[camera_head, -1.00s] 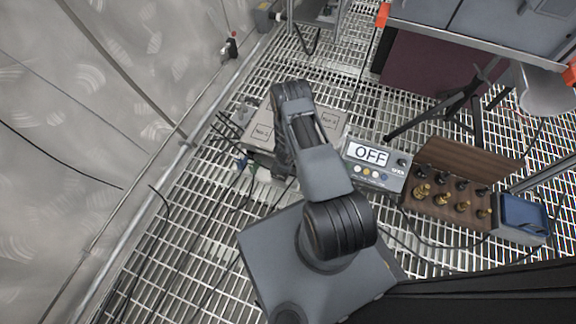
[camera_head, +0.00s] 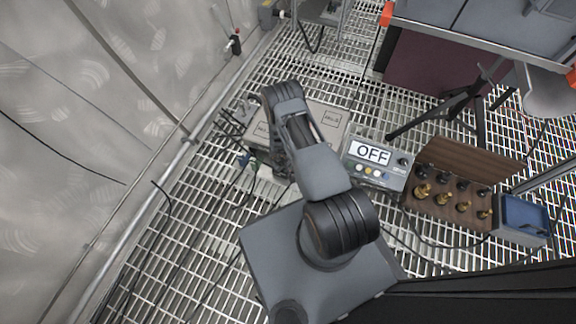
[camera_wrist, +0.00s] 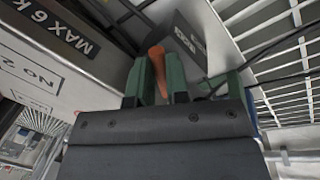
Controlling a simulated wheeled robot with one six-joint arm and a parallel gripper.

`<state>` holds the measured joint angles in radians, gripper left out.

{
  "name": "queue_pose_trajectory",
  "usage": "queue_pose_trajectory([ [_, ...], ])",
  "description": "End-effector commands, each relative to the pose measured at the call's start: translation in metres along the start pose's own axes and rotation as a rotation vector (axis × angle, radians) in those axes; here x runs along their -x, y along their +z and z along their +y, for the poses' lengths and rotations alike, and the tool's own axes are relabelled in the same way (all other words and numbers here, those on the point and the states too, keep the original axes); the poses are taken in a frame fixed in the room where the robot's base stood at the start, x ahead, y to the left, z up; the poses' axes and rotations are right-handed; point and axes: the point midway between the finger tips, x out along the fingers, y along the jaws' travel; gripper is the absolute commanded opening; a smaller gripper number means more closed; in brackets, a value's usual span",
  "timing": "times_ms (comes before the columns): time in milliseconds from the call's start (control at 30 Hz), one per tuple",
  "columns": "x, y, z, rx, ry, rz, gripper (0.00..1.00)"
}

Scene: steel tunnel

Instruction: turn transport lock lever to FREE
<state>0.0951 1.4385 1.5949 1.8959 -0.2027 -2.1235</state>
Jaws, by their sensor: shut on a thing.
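The orange lever (camera_wrist: 156,60) shows in the wrist view between the two green fingers of my gripper (camera_wrist: 157,80). My gripper is shut on it. The lever's lower part is hidden by the fingers, and I cannot read a FREE mark beside it. In the head view, my arm hides both the lever and my gripper. There the arm reaches over a pale labelled box (camera_head: 325,118) on the grating floor.
A grey panel marked MAX 6 (camera_wrist: 50,45) stands close at left in the wrist view. In the head view, an instrument reading OFF (camera_head: 376,160) and a wooden case of brass weights (camera_head: 450,190) stand right of my arm. Cables lie on the grating at left.

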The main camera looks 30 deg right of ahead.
Motion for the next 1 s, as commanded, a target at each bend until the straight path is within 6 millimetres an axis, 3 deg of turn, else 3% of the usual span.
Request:
queue_pose_trajectory([
  [600, 0.003, -0.010, -0.023, -0.566, -0.001, -0.110, 0.00],
  [1000, 0.005, -0.018, -0.029, -0.836, -0.001, -0.165, 0.00],
])
